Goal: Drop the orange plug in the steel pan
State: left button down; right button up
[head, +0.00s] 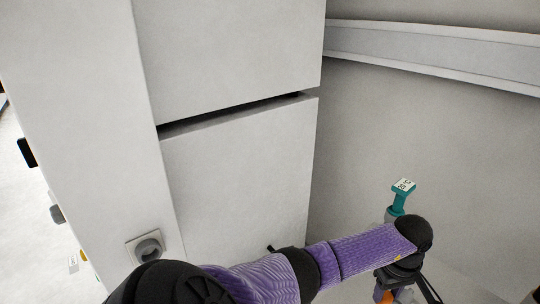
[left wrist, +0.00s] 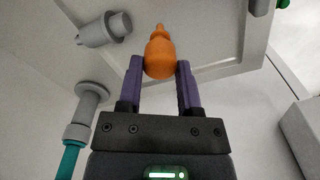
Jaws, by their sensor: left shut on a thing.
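My left gripper (left wrist: 160,85) is shut on the orange plug (left wrist: 160,55), with one purple finger on each side of it. The plug's narrow tip points away from the gripper in the left wrist view. In the head view the left gripper (head: 393,296) is at the bottom right edge, mostly cut off and hidden under my wrist, with a bit of orange showing. I cannot make out the steel pan for certain in either view. My right gripper is not in view.
A tall light grey cabinet (head: 240,170) fills the left and middle of the head view, with a grey round knob (head: 148,248) low on it. A teal tagged handle (head: 400,196) stands close behind my left wrist. A grey cylindrical fitting (left wrist: 105,30) shows in the left wrist view.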

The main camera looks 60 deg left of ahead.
pick_arm(q)
jog(key=shift+c, duration=1)
grip_release()
notch_tip(320, 180, up, 10)
jog(key=p, duration=0.1)
